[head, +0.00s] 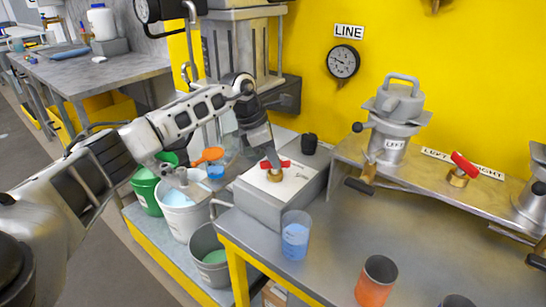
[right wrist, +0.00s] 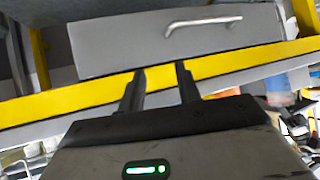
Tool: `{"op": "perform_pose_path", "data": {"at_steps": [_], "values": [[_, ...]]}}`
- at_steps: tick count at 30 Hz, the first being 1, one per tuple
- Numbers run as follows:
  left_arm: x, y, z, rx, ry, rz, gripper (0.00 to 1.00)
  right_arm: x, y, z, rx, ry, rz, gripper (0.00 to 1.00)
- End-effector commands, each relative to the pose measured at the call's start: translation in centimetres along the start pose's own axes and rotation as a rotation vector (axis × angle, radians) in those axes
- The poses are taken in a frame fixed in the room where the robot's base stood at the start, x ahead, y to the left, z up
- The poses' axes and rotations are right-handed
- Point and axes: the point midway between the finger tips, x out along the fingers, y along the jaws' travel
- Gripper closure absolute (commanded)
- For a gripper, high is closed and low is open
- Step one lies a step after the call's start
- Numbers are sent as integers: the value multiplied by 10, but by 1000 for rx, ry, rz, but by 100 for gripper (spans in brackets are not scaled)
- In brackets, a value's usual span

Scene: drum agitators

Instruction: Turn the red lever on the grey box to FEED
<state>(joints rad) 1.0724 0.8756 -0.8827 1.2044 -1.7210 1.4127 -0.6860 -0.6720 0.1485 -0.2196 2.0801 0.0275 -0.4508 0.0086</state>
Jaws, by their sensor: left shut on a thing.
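The grey box (head: 262,207) stands at the left end of the grey bench, with a light top plate. On that plate a red lever (head: 284,163) sits on a brass base (head: 274,176). My left gripper (head: 272,161) reaches down from above and is shut on the red lever; its fingers hide the lever's middle. The lever lies roughly crosswise in the picture. The lettering on the plate is too small to read, so I cannot tell which mark the lever points at. My right gripper (right wrist: 161,72) is open and empty in the right wrist view.
A black knob (head: 309,143) stands behind the lever. A clear cup of blue liquid (head: 296,236) stands close in front of the box, and an orange cup (head: 376,281) farther right. Another red lever (head: 464,163) is on the raised shelf. A drawer front (right wrist: 180,40) faces my right gripper.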

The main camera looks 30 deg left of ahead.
Motion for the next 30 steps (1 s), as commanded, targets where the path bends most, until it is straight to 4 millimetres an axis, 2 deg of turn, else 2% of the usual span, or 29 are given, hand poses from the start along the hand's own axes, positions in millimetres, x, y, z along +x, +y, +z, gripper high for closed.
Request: {"op": "perform_pose_path", "data": {"at_steps": [10,11,12,13,23,26,30], "values": [[-2,0,1,7,-2,1,100,0,-1,-2,6,4,0,66],[-2,0,1,7,-2,1,83,0,-1,-2,6,5,1,66],[-2,0,1,7,-2,2,72,0,0,-3,6,6,1,66],[-1,0,1,7,-2,1,66,1,0,-3,5,6,1,66],[-3,0,0,5,-1,1,66,1,0,-3,3,7,1,66],[-13,1,0,5,-1,2,66,2,1,-2,0,6,1,66],[-39,1,0,5,-2,5,66,3,2,1,-1,6,0,66]]}}
